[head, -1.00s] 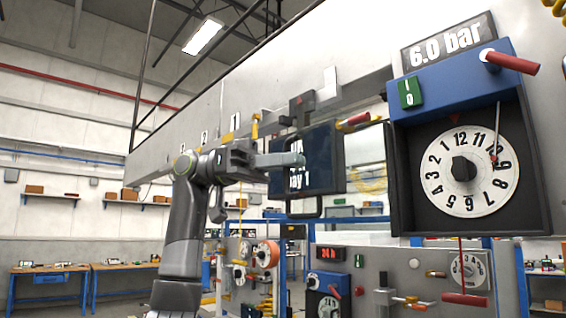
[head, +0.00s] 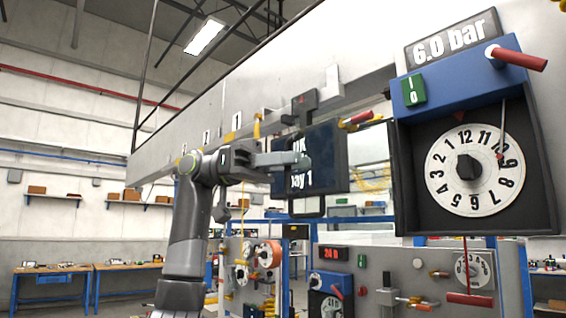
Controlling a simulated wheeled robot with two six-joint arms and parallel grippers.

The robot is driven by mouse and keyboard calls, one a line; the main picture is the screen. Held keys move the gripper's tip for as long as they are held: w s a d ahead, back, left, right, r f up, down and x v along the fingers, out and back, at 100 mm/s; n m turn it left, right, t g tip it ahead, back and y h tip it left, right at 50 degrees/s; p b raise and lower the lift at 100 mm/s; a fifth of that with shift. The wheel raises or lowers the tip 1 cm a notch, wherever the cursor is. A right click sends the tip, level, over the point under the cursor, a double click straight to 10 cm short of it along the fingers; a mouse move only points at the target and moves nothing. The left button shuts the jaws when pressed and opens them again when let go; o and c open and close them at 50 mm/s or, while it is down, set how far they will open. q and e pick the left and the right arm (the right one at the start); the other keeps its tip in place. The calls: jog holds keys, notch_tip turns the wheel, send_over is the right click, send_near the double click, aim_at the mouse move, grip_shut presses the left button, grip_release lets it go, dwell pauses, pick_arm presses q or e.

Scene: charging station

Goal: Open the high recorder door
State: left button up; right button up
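The high recorder (head: 415,205) is a black box with a blue top (head: 462,75), high at the right. Its round white dial (head: 474,170) with black numerals shows clearly. A pale see-through pane (head: 370,165) with a dark edge stands at the box's left side; I cannot tell for sure whether it is the recorder door swung out. My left gripper (head: 300,160) reaches in from the left, level with the dial and in front of a dark sign reading "bay 1" (head: 330,160). Its fingers overlap side-on, so their opening is hidden. My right gripper is out of view.
A red handle (head: 516,58) sticks out at the blue top, below a "6.0 bar" sign (head: 451,40). Another red handle (head: 356,119) sits above the dark sign. A lower panel (head: 375,265) carries another recorder, valves and dials. Workbenches (head: 85,272) stand far left.

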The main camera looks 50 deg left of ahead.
pick_arm(q)
jog(key=p+v, duration=0.5)
jog(key=v, duration=1.2)
jog(key=shift+p, duration=0.4)
jog(key=shift+s+a, duration=0.1)
jog(key=shift+a, duration=0.05)
